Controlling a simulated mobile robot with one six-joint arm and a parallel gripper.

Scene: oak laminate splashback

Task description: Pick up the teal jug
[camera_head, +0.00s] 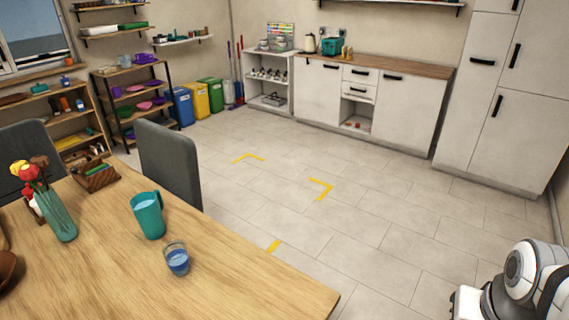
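The teal jug (148,215) stands upright on the wooden table (225,285) in the lower left, with its handle towards the right. Its open top shows a pale bluish inside. A glass (177,259) with blue liquid stands just in front of it, to the right and apart from it. Part of my white and black arm shows in the lower right corner, well away from the jug across open floor. I cannot make out my gripper's fingers in this view.
A vase of flowers (60,215) and a small wooden box (97,178) are left of the jug. A grey chair (169,162) stands behind the table. Tiled floor with yellow marks lies clear between table, counter (395,68) and my arm.

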